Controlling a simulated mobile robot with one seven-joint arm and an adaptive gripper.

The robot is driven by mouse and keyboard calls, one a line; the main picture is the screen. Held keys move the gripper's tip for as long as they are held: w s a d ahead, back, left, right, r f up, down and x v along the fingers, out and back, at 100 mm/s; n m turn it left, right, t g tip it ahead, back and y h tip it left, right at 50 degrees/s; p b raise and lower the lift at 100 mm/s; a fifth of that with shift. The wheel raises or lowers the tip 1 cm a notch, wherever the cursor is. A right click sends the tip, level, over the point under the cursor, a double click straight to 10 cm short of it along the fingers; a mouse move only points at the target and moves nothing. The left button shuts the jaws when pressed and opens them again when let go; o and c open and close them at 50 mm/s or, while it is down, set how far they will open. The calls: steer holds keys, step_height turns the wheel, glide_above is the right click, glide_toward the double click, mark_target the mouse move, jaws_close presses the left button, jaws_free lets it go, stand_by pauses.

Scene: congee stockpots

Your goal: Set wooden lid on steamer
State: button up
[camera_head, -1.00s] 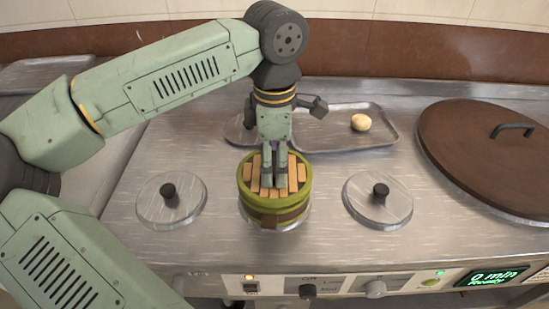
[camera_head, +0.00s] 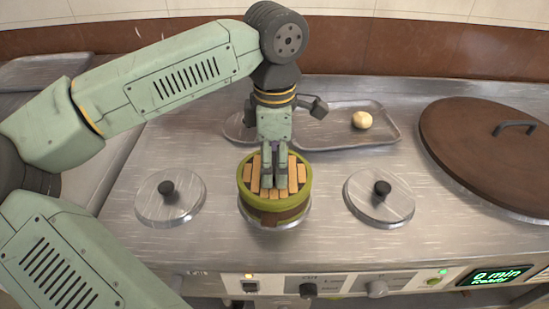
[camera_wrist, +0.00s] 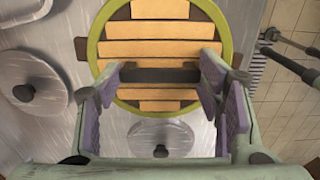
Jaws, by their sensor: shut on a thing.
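The wooden lid (camera_head: 279,194) is a round of pale slats at the top of the green-rimmed steamer (camera_head: 292,205), in the middle of the metal counter. In the wrist view the lid (camera_wrist: 160,50) has a dark crossbar handle between my fingers. The steamer's green rim (camera_wrist: 226,45) circles the slats there. My gripper (camera_head: 274,184) points down over the lid and is shut on its handle, also seen in the wrist view (camera_wrist: 165,88). The fingers hide part of the slats. I cannot tell whether the lid fully touches the steamer.
Round metal lids with black knobs sit left (camera_head: 170,198) and right (camera_head: 379,199) of the steamer. A metal tray (camera_head: 350,138) with a pale bun (camera_head: 361,120) lies behind. A large brown lid (camera_head: 485,155) covers the right side. Control knobs (camera_head: 308,290) line the front.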

mark_target(274, 164)
steer(key=shift+f, duration=0.15)
steer(key=o, duration=0.9)
steer(key=shift+c, duration=0.2)
steer(key=shift+r, duration=0.2)
step_height(274, 164, up, 11)
steer(key=p, duration=0.7)
steer(key=shift+f, duration=0.15)
